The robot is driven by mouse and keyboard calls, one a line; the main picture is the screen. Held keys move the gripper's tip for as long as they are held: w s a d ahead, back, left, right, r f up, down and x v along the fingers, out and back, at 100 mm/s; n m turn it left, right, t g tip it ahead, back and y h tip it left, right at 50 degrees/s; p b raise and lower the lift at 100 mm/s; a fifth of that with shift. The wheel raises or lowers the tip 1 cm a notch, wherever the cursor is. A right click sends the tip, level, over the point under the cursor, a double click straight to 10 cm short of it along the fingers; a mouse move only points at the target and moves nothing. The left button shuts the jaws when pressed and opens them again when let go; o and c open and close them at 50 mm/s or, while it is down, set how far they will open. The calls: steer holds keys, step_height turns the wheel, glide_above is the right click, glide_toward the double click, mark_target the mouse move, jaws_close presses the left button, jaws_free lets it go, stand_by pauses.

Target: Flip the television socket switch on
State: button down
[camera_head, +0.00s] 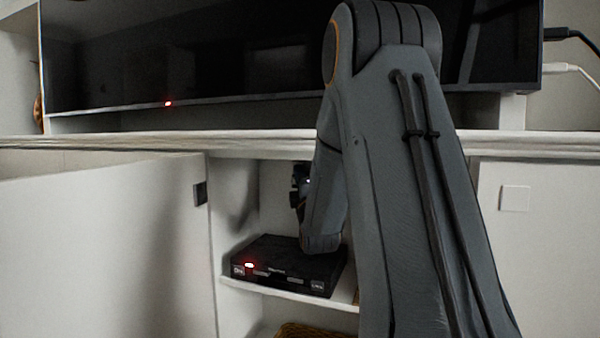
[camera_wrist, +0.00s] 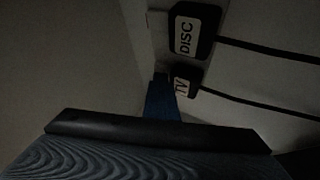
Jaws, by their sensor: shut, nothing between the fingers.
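In the wrist view a black plug labelled TV (camera_wrist: 185,80) sits on the pale cabinet wall, with a dark cable running right from it. A larger black plug labelled DISC (camera_wrist: 193,30) is above it. My gripper (camera_wrist: 161,80) is shut and empty; its blue fingers point up the picture, with the tips just left of the TV plug. I cannot tell if they touch anything. The switch itself is too dark to make out, or is hidden by the fingertips. In the head view the television (camera_head: 230,55) stands on the cabinet top with a small red light lit.
My arm reaches into the open cabinet. A black box (camera_head: 285,265) with a red light lies on the cabinet shelf (camera_head: 270,292) below. The open door (camera_head: 100,250) stands at the left, a closed door (camera_head: 510,265) at the right. A wicker item (camera_head: 300,331) shows underneath.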

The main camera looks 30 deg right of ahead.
steer(key=shift+s+f, duration=0.1)
stand_by(0.3)
steer(key=shift+s+a, duration=0.4)
steer(key=shift+a, duration=0.05)
steer(key=s+a, duration=0.1)
steer(key=a, duration=0.1)
steer(key=s+a+p, duration=0.1)
steer(key=s+a, duration=0.1)
steer(key=shift+r, duration=0.4)
stand_by(0.6)
